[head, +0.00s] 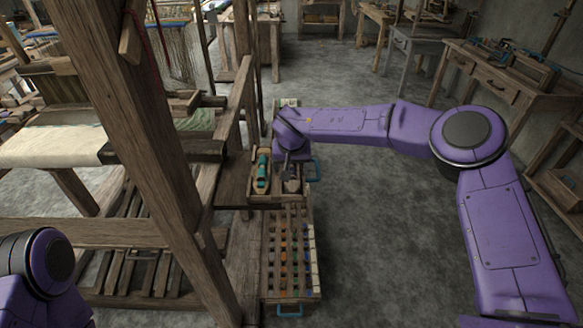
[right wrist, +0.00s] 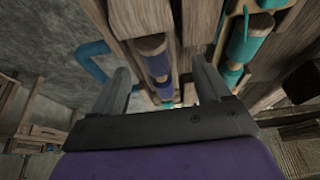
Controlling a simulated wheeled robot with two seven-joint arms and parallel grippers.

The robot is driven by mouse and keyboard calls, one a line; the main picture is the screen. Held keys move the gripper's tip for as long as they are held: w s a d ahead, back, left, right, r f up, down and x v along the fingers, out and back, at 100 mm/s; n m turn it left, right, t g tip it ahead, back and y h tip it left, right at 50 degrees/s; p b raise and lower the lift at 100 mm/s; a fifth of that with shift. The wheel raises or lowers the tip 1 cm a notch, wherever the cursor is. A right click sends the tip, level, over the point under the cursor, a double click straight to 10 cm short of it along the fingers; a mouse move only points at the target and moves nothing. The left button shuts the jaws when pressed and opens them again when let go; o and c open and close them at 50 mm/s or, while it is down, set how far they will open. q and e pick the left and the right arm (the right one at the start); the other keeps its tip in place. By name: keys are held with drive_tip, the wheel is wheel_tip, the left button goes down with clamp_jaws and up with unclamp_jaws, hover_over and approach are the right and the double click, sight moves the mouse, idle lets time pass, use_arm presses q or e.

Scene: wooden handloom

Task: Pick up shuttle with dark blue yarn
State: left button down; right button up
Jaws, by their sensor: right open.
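My right gripper (head: 291,186) is over the right part of a small wooden tray on the bench beside the loom. In the right wrist view its two fingers (right wrist: 160,72) are apart, one on each side of a wooden shuttle with dark blue yarn (right wrist: 158,66). I cannot tell whether they touch it. In the head view the gripper hides most of that shuttle. A shuttle with teal yarn (head: 262,172) lies to its left in the tray and also shows in the right wrist view (right wrist: 244,38). My left gripper is out of view.
A rack of coloured spools (head: 288,255) stands in front of the tray. A thick loom post (head: 140,120) rises to the left. A blue handle (right wrist: 92,62) shows beside the tray in the right wrist view. The floor (head: 390,230) to the right is clear.

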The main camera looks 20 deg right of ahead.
drive_tip(key=shift+d+f, duration=0.15)
drive_tip(key=shift+f, duration=0.25)
drive_tip(key=c, duration=1.2)
drive_tip(key=shift+r, duration=0.15)
drive_tip(key=shift+r, duration=0.25)
wheel_tip(320, 180, up, 3)
drive_tip(key=shift+s+f+b, duration=0.1)
drive_tip(key=shift+b, duration=0.45)
drive_tip(key=s+r, duration=0.1)
drive_tip(key=r, duration=0.1)
drive_tip(key=s+r, duration=0.2)
drive_tip(key=s+r+b, duration=0.1)
drive_tip(key=s, duration=0.1)
drive_tip(key=shift+a+r, duration=0.3)
drive_tip(key=shift+r, duration=0.1)
drive_tip(key=s+r, duration=0.1)
drive_tip(key=s, duration=0.2)
drive_tip(key=s+r+b, duration=0.1)
drive_tip(key=s, duration=0.1)
drive_tip(key=s+a+r, duration=0.1)
drive_tip(key=s, duration=0.2)
drive_tip(key=shift+s+r+b, duration=0.3)
drive_tip(key=shift+s+r, duration=0.05)
drive_tip(key=shift+r, duration=0.05)
